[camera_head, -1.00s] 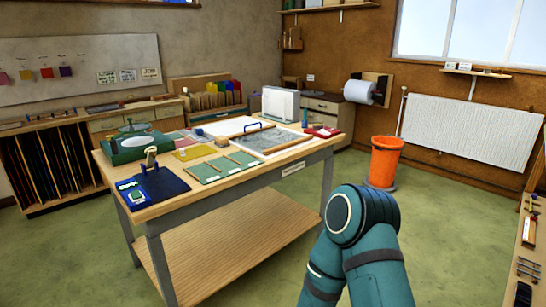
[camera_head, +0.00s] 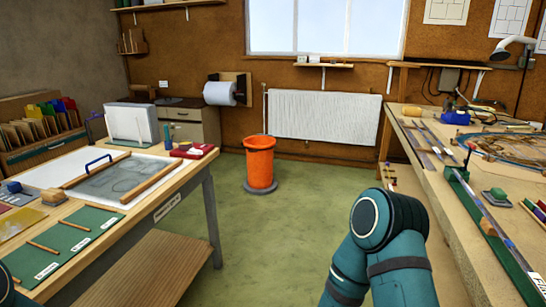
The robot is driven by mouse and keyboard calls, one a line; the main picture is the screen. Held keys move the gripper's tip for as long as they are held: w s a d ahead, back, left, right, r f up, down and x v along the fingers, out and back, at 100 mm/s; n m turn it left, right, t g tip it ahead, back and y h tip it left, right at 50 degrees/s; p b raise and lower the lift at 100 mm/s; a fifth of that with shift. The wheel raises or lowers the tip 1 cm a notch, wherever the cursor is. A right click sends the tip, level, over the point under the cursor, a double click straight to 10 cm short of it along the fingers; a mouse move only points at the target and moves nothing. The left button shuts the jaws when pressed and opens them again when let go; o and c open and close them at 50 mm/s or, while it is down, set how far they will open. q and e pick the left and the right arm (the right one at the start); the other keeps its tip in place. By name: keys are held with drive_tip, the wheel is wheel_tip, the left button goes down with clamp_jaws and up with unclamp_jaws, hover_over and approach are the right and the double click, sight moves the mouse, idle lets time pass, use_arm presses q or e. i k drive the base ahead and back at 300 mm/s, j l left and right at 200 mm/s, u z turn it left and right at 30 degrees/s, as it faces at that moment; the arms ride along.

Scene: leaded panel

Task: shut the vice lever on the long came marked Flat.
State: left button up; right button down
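A long grey strip (camera_head: 488,211) runs along the right bench in a green channel, towards the lower right corner. A white label (camera_head: 510,243) on it is partly cut off and seems to start with F, so it may be the long came. A small blue device (camera_head: 455,117) stands at the far end of this bench; I cannot tell if it is the vice, and no lever can be made out. Neither gripper is in view. Only a teal part of my arm shows at the bottom centre, with a sliver at the lower left.
The right bench (camera_head: 424,180) also holds a round leaded panel (camera_head: 510,145) and small tools. A left table (camera_head: 172,193) carries green mats and a framed grey sheet. Green floor (camera_head: 285,235) lies free between them; an orange bin (camera_head: 260,163) stands at the back.

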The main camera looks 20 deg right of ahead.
sight(465, 162)
drive_tip(key=i+l+z, duration=0.2)
drive_tip(key=i+z, duration=0.65)
drive_tip(key=i, duration=0.25)
